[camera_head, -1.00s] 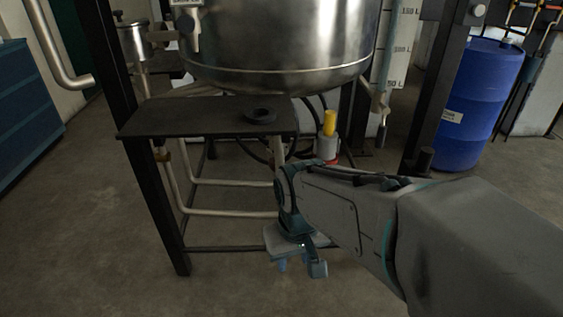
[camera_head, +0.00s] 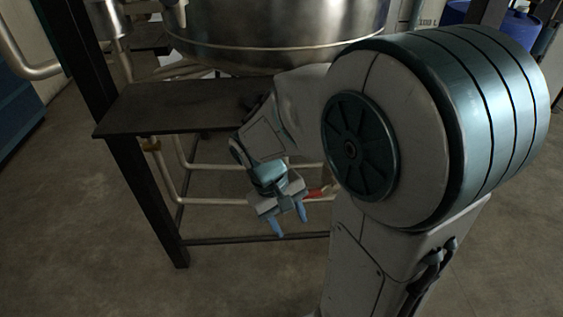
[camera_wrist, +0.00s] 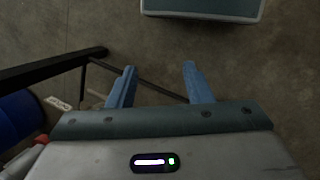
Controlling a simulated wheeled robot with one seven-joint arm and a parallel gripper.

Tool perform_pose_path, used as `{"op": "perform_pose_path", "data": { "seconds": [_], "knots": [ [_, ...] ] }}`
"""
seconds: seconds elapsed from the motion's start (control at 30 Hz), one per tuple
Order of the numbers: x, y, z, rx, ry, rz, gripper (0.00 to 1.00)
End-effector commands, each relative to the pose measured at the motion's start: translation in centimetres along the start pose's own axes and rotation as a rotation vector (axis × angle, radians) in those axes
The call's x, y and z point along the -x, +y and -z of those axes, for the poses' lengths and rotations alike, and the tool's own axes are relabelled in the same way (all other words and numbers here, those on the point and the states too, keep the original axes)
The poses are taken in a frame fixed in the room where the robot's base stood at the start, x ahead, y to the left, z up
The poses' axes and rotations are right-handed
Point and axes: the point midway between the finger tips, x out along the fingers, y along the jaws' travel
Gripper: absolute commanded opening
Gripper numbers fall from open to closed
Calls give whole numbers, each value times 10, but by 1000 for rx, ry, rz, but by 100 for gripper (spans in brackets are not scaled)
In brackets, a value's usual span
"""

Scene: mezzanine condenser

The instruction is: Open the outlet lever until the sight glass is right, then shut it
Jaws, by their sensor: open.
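My gripper (camera_head: 290,222) is open and empty, pointing down in front of the lower pipes; its two blue fingers stand apart in the wrist view (camera_wrist: 159,70). A small red part (camera_head: 318,192) shows just right of the gripper, partly behind my arm, and I cannot tell whether it belongs to the outlet lever. No lever is clearly visible. The steel vessel (camera_head: 270,35) stands above. The scale of the sight glass (camera_head: 428,18) shows only near its 100 L mark at the top edge; its level cannot be read.
A dark shelf (camera_head: 165,108) on a black frame (camera_head: 150,200) stands left of the gripper, with pale pipes (camera_head: 215,200) below. A blue drum (camera_head: 470,12) is at back right; a drum also shows in the wrist view (camera_wrist: 15,118). The floor at front left is clear.

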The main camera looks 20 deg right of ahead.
Motion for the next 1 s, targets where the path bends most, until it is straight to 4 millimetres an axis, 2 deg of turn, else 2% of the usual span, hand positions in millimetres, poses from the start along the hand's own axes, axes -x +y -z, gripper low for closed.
{"op": "perform_pose_path", "data": {
  "seconds": [0.1,0.5,0.8,1.0],
  "knots": [
    [-20,1,19,52,-107,-125,46],
    [-70,2,88,196,-317,-656,46],
    [-93,-15,145,301,-324,-1103,46],
    [-100,-27,168,340,-290,-1277,46]
  ]
}}
